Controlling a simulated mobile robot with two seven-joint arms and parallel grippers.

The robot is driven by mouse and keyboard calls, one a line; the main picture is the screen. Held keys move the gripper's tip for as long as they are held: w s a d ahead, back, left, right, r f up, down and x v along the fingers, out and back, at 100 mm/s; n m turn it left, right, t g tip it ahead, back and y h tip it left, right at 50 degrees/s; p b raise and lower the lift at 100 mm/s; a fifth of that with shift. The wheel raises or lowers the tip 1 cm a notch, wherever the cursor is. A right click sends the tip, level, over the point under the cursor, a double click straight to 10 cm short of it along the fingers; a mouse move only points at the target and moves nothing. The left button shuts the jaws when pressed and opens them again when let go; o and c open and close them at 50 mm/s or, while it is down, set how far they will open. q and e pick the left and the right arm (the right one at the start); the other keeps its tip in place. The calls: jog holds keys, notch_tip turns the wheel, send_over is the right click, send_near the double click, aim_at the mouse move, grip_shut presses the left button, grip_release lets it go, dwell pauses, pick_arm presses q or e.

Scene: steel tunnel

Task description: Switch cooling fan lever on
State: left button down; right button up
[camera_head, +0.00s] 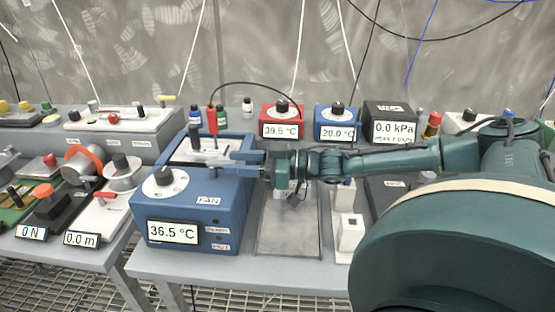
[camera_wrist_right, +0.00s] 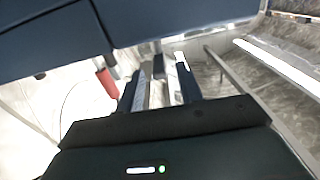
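A blue box (camera_head: 190,212) with a white dial, a "FAN" label and a display reading 36.5 °C stands on the middle table. On its back part is a white panel with a dark upright handle (camera_head: 195,138); I cannot tell whether this is the fan lever. My right gripper (camera_head: 235,163) reaches in from the right, over the box's right side behind the "FAN" label. Its fingers are apart, and in the right wrist view (camera_wrist_right: 160,88) a gap shows between them, with narrow grey and dark parts visible through it. The fan lever's position is unclear. My left gripper is out of view.
A red box (camera_head: 282,122) reading 39.5 °C and a blue box (camera_head: 336,122) reading 20.0 °C stand behind. A grey tray (camera_head: 288,238) lies right of the fan box. Other devices crowd the left table.

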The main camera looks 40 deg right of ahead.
jog(key=p+v, duration=0.1)
jog(key=v, duration=0.9)
dwell(0.3)
